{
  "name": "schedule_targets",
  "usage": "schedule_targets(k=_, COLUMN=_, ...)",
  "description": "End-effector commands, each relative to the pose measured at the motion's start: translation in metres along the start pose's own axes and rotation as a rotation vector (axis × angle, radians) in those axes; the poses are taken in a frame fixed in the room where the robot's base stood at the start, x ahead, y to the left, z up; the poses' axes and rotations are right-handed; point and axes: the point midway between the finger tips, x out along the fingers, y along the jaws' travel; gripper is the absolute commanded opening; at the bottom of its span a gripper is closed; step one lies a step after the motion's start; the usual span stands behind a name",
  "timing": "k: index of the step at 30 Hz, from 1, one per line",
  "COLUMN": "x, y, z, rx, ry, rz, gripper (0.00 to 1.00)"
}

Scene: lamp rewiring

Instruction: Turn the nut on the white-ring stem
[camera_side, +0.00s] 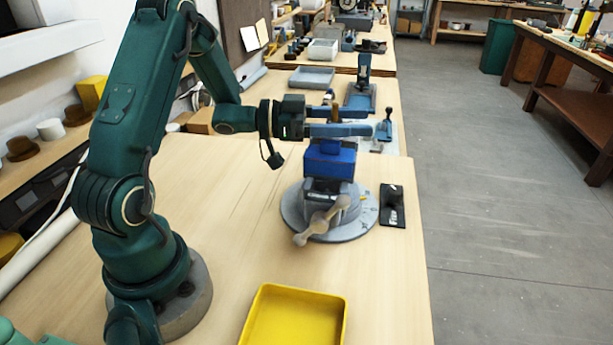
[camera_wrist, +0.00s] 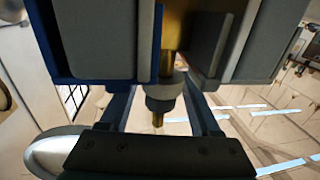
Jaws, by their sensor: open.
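A brass stem (camera_side: 335,113) stands upright in the blue vise (camera_side: 329,161) in the side view. In the wrist view, which looks inverted, the stem (camera_wrist: 158,118) passes between the vise's grey jaws (camera_wrist: 100,40) and carries a grey nut (camera_wrist: 162,97). My gripper (camera_side: 352,126) reaches in level above the vise, one finger on each side of the stem. The wrist view shows my gripper (camera_wrist: 162,83) open, with a visible gap on the nut's left; contact on the right is unclear. The fingertips are hidden behind the vise jaws. I cannot make out a white ring.
The vise stands on a round grey base (camera_side: 295,215) with a pale handle (camera_side: 322,222) at its front. A black item (camera_side: 393,206) lies to its right, and a yellow tray (camera_side: 297,318) in front. Blue fixtures (camera_side: 361,93) stand behind. The wood tabletop at left is clear.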

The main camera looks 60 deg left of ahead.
Motion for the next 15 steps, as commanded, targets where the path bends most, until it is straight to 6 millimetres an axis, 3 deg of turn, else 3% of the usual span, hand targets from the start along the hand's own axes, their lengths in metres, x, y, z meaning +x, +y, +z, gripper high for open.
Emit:
schedule_targets(k=1, x=-0.0001, y=-0.0001, z=0.0, rx=0.0, ry=0.0, rz=0.0, gripper=0.64)
schedule_targets(k=6, x=-0.0002, y=0.0, z=0.0, rx=0.0, ry=0.0, rz=0.0, gripper=0.0)
schedule_targets(k=15, x=-0.0003, y=-0.0005, z=0.0, rx=-0.002, ry=0.0, rz=-0.025, gripper=0.0)
